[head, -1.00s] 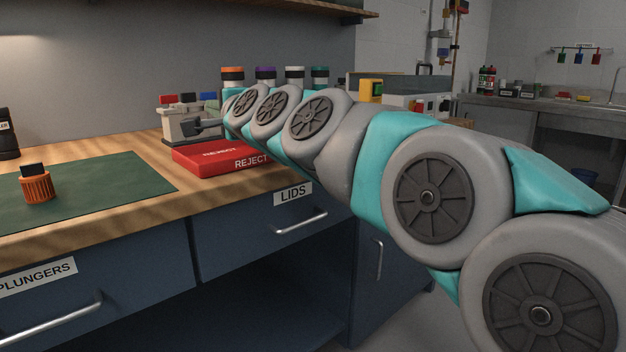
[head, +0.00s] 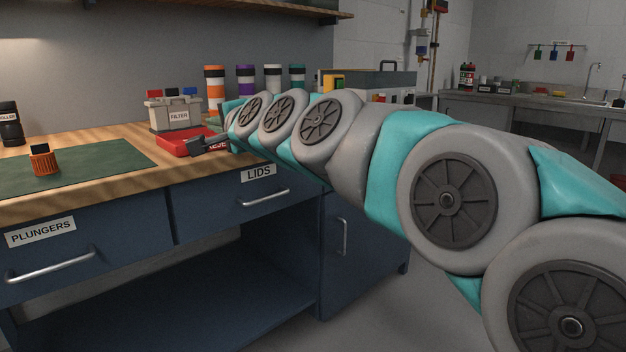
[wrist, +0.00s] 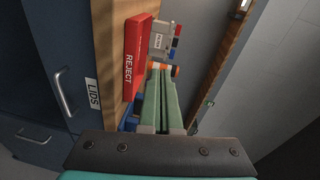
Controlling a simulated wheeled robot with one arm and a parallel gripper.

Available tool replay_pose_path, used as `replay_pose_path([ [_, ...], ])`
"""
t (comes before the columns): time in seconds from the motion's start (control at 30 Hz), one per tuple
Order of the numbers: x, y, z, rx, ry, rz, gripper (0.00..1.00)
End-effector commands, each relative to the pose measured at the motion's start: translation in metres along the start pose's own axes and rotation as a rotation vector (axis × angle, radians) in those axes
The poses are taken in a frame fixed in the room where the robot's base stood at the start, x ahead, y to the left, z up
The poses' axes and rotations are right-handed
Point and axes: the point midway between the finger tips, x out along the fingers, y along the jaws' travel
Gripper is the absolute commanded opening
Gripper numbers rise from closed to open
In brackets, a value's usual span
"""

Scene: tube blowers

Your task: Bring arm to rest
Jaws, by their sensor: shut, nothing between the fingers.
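My arm reaches from the lower right of the head view towards the workbench. My gripper's dark end (head: 208,144) shows small in front of the red reject tray (head: 180,146). In the wrist view my gripper's two long green fingers (wrist: 162,72) lie side by side, shut with nothing between them. The red reject tray (wrist: 134,55) is just left of the fingers there. I cannot tell the exact height of the gripper above the bench.
The wooden bench (head: 105,180) carries a green mat (head: 90,174) with an orange knob-like part (head: 43,162), a grey filter box (head: 174,115) and several coloured tubes (head: 246,82). Drawers sit below. Open floor (head: 365,310) lies right of the cabinet.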

Motion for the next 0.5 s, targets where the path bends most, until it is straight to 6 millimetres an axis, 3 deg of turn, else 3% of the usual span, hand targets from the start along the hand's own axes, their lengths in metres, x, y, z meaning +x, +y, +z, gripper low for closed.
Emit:
replay_pose_path([
  [0.27, -0.030, 0.061, 0.002, -0.165, -0.057, 0.169, 0.00],
  [0.5, -0.084, 0.149, 0.002, -0.354, -0.150, 0.407, 0.00],
])
